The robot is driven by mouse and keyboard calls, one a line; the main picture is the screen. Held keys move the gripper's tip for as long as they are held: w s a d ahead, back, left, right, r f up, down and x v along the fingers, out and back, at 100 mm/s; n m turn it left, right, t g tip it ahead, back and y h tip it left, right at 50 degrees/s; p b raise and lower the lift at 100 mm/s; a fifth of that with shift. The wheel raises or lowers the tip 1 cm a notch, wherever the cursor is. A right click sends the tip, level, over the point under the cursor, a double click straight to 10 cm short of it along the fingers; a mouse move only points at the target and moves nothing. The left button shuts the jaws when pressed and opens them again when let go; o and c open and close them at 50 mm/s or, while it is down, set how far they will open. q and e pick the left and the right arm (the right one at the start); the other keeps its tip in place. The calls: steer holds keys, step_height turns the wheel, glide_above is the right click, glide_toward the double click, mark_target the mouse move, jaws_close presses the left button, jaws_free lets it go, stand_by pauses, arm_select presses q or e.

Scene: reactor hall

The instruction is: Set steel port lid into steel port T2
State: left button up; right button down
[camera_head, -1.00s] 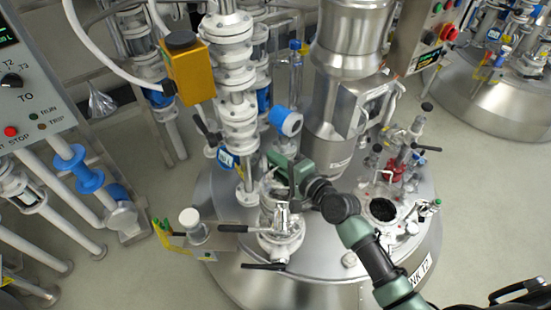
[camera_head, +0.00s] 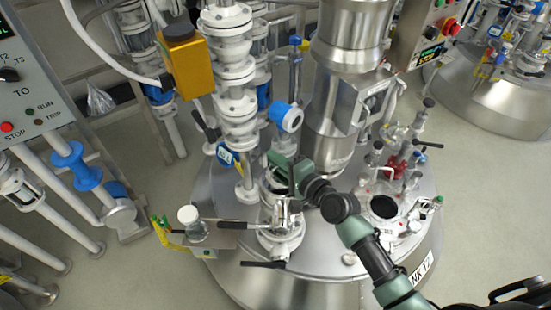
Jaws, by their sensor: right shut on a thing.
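My right gripper (camera_head: 280,182) reaches in from the lower right, over a round steel port (camera_head: 268,196) on top of the steel tank labelled T2 (camera_head: 312,262). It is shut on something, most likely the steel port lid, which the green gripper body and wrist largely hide. I cannot tell whether the lid is seated in the port or just above it. A clamp-like fitting with a black handle (camera_head: 238,225) stands right in front of the port. My left gripper is not in view.
A white flanged pipe column (camera_head: 236,105) and a blue-faced gauge (camera_head: 291,120) stand close behind the gripper. A large steel cylinder (camera_head: 335,95) rises to its right. A dark open hole (camera_head: 384,207) and small valves lie further right. A small bracket holds a white-capped jar (camera_head: 190,218) at left.

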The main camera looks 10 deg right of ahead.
mark_target(275, 168)
steer(key=shift+f+b, duration=0.7)
steer(key=shift+f, duration=0.25)
steer(key=shift+f, duration=0.15)
stand_by(0.8)
steer(key=shift+s+f, duration=0.15)
steer(key=shift+f, duration=0.15)
stand_by(0.3)
steer(key=c, duration=1.5)
jaws_free()
steer(key=shift+s+f, duration=0.1)
steer(key=shift+s, duration=0.1)
steer(key=v, duration=0.6)
steer(key=shift+d+r, duration=0.2)
steer(key=shift+r, duration=0.2)
steer(key=shift+s+d+r, duration=0.25)
steer(key=shift+s+r, duration=0.05)
steer(key=shift+s, duration=0.15)
